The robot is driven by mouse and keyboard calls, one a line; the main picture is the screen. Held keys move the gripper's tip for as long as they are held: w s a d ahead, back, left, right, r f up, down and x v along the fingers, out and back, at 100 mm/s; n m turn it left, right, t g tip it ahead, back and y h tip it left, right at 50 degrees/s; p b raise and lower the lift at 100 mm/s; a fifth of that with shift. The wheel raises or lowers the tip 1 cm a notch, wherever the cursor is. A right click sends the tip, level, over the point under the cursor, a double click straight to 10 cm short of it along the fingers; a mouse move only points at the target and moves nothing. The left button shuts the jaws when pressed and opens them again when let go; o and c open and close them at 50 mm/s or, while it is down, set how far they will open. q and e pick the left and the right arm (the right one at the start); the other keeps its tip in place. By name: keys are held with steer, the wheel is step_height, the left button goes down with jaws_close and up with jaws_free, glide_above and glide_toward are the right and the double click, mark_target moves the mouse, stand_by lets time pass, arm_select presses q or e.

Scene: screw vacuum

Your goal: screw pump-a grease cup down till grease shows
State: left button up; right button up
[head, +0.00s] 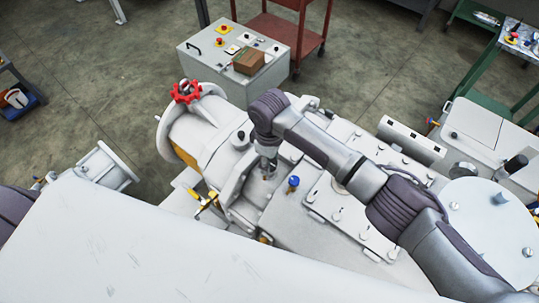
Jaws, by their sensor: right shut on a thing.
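My right gripper (268,170) points down onto the pale grey pump housing (281,211), at the middle of the view. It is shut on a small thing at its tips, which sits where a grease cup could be. The fingers and wrist hide most of this thing, and I cannot make out its shape or any grease. A small blue-capped fitting (293,182) stands on the housing just right of the gripper, apart from it. My left gripper is out of view.
A red handwheel (186,91) stands at the pump's far left end. A yellow-handled lever (207,203) is left of the gripper. A grey control box (235,58) with a brown carton (248,61) stands behind. A round flanged cover (490,225) is at right.

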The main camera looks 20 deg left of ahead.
steer(key=shift+m+p, duration=0.3)
steer(key=shift+m, duration=0.2)
steer(key=o, duration=1.1)
steer(key=shift+o, duration=0.2)
steer(key=shift+r, duration=0.15)
step_height(320, 180, up, 12)
